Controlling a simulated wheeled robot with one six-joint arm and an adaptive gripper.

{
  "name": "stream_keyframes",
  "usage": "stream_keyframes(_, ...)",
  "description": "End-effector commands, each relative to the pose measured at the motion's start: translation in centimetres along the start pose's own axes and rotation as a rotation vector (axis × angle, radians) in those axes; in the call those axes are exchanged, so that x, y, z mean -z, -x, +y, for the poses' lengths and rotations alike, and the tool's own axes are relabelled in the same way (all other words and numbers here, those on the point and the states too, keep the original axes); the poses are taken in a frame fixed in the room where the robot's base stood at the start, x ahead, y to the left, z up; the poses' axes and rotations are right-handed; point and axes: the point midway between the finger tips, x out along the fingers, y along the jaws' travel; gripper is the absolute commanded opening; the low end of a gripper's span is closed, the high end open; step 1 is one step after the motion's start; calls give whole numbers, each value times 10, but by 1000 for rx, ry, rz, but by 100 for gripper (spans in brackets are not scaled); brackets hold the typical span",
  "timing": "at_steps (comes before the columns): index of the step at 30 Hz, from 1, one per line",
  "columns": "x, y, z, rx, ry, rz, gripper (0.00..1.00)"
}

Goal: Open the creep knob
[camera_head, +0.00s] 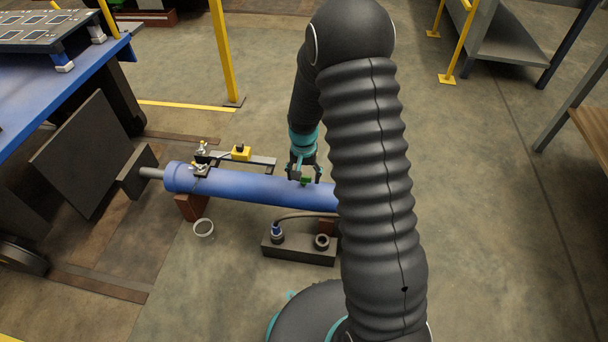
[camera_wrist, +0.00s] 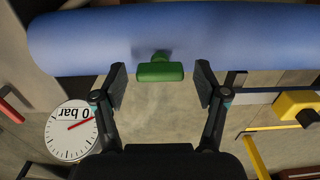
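A green knob (camera_wrist: 160,71) with a bar-shaped handle sits on the side of a blue cylinder (camera_wrist: 240,35) in the wrist view. I take it to be the creep knob. My gripper (camera_wrist: 161,86) is open, with one finger on each side of the knob and a gap to both. In the head view my gripper (camera_head: 304,174) points down at the blue cylinder (camera_head: 245,187), and the green knob (camera_head: 305,181) shows between its fingers. My arm hides the right end of the cylinder.
A gauge (camera_wrist: 71,131) marked "0 bar" appears upside down at lower left in the wrist view. A yellow block (camera_wrist: 298,105) is at right. In the head view, a dark block with fittings (camera_head: 300,251) stands in front of the cylinder, and a white ring (camera_head: 203,228) lies on the floor.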

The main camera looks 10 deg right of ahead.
Motion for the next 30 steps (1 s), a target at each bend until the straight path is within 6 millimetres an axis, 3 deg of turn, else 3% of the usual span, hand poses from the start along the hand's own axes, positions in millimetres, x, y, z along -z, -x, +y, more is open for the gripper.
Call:
stream_keyframes(1,0,0,0,0,0,0,55)
stream_keyframes(6,0,0,0,0,0,0,15)
stream_keyframes(19,0,0,0,0,72,0,15)
stream_keyframes(30,0,0,0,0,364,-1,15)
